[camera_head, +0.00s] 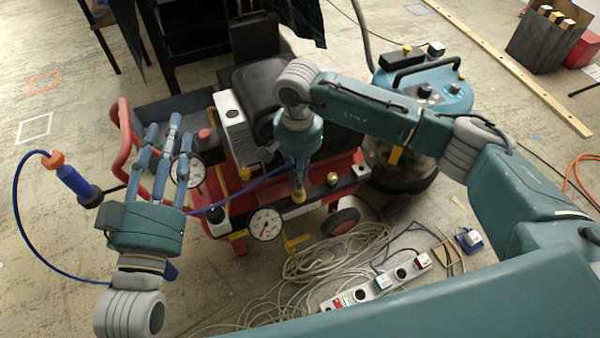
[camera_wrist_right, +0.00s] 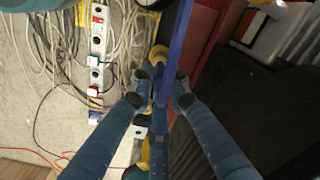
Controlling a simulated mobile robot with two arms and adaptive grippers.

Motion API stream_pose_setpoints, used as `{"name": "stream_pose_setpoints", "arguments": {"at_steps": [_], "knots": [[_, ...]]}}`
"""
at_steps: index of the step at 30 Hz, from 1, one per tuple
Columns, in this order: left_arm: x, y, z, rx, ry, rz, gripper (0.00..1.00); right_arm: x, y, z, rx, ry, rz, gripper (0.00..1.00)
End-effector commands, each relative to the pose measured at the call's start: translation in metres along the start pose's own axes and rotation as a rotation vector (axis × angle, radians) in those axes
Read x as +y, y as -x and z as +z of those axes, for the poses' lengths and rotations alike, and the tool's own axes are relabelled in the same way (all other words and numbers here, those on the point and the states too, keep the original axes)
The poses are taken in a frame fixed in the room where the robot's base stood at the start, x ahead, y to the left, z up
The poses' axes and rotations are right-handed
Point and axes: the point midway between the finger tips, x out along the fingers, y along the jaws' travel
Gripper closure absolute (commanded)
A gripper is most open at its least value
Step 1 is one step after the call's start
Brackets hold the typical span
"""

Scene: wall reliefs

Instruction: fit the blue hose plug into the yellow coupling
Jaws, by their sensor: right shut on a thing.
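My right gripper (camera_head: 299,178) points down over the front of the red compressor and is shut. In the right wrist view its fingers (camera_wrist_right: 157,82) close around the end of the blue hose (camera_wrist_right: 178,45); the blue plug itself is mostly hidden between them. The yellow coupling (camera_head: 299,196) is directly under the fingertips; yellow also shows just beyond them in the wrist view (camera_wrist_right: 158,54). I cannot tell whether the plug is inside it or only above it.
The red compressor (camera_head: 319,190) carries a pressure gauge (camera_head: 266,224) close to the coupling. A blue tool with an orange end (camera_head: 75,182) is at the left. A teal vacuum (camera_head: 425,90), tangled cables (camera_head: 335,252) and a power strip (camera_head: 372,289) crowd the right and front.

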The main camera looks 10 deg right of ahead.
Motion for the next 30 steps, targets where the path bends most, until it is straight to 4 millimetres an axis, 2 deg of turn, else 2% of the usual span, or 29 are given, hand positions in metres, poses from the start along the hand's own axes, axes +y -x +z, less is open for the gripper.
{"name": "stream_pose_setpoints", "arguments": {"at_steps": [22,30], "knots": [[0.003,-0.001,-0.017,0.081,0.002,0.006,0.60,0.000,0.000,0.000,0.000,0.000,0.000,1.00],[0.003,-0.001,-0.018,0.082,0.002,0.007,0.60,0.000,0.000,0.000,0.000,0.000,0.000,1.00]]}}
